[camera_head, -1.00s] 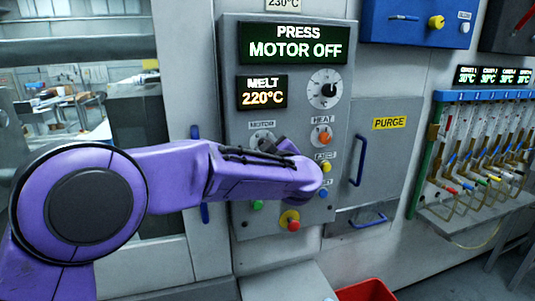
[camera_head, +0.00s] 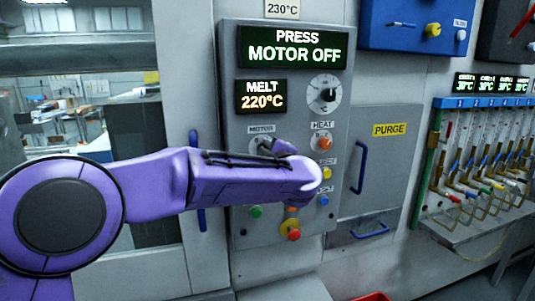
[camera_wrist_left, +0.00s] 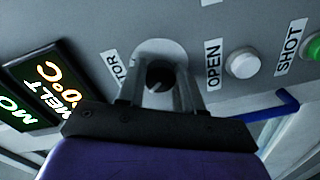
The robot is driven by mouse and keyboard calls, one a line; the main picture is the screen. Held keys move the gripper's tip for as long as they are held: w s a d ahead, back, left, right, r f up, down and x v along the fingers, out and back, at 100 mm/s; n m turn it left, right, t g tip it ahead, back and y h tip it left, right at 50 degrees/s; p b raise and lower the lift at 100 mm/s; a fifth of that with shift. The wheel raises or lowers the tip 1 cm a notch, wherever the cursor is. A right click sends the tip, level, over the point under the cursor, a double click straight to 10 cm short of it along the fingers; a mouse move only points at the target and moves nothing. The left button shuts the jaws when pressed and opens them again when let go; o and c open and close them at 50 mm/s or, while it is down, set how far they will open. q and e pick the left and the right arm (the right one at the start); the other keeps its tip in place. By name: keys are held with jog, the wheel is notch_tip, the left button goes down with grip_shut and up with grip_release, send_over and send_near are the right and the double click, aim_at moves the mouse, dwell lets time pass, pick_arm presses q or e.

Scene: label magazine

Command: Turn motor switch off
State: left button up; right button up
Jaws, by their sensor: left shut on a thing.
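The motor switch (camera_wrist_left: 158,74) is a dark round knob on a pale plate under the MOTOR label of the grey control panel (camera_head: 236,180). My left gripper (camera_wrist_left: 158,88) has one finger on each side of the knob and is shut on it. The display (camera_head: 293,47) above reads PRESS MOTOR OFF. My right gripper is not in view.
An orange HEAT button (camera_head: 324,143), yellow button (camera_head: 326,173), blue button (camera_head: 323,200) and red button (camera_head: 293,234) sit close around my wrist. A dial (camera_head: 325,94) is above. A blue handle (camera_head: 360,164) stands out at the right.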

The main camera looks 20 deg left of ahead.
pick_arm(q)
jog(key=o, duration=1)
jog(key=shift+o, duration=0.2)
jog(key=shift+s, duration=0.1)
jog(key=b+v, duration=0.3)
jog(key=v, duration=0.7)
jog(key=shift+s, duration=0.2)
jog(key=shift+d+r, duration=0.1)
jog(key=shift+d, duration=0.05)
